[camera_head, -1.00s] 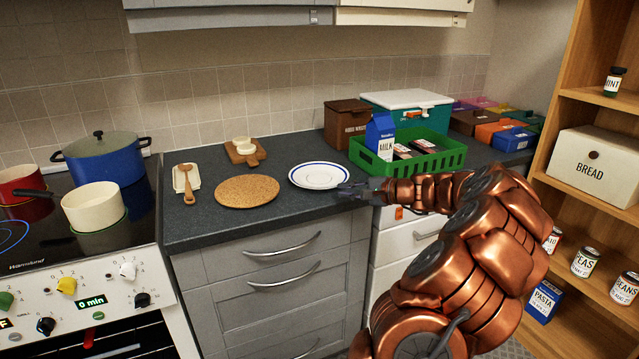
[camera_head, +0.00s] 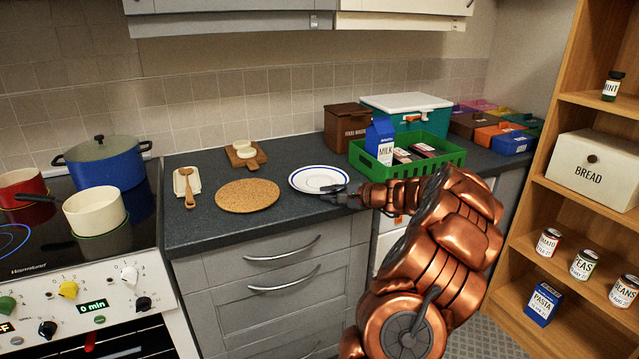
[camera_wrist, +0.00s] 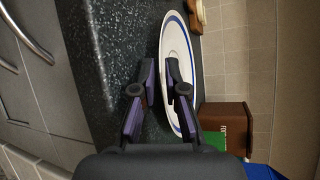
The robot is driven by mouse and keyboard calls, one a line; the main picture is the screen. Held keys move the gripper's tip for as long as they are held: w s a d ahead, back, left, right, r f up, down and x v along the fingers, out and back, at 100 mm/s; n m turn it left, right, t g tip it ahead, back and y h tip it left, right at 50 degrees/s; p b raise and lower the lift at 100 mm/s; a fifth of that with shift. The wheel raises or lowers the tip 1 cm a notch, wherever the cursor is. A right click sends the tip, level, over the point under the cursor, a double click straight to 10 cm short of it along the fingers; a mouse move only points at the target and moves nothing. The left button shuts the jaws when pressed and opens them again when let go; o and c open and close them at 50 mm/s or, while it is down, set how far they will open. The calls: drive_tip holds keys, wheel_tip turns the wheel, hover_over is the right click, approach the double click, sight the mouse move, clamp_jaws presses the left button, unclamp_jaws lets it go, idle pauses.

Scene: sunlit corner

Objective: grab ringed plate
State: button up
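The ringed plate (camera_head: 318,179), white with a blue ring, lies flat on the dark worktop. It also shows in the wrist view (camera_wrist: 182,45), seen at a steep angle. My gripper (camera_head: 334,190) is low at the plate's right front edge. In the wrist view my gripper (camera_wrist: 162,64) has its two fingers apart with a narrow gap between them. One finger overlaps the plate's rim and hides part of it; the other is on the worktop side of the rim. I cannot tell whether either finger touches the plate.
A round cork mat (camera_head: 247,196) lies left of the plate. A green crate (camera_head: 446,158) with a milk carton (camera_head: 380,141) stands close behind my gripper. A board with cheese (camera_head: 245,156) is behind the mat. The worktop's front edge is close.

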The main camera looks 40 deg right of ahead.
clamp_jaws()
idle(0.5)
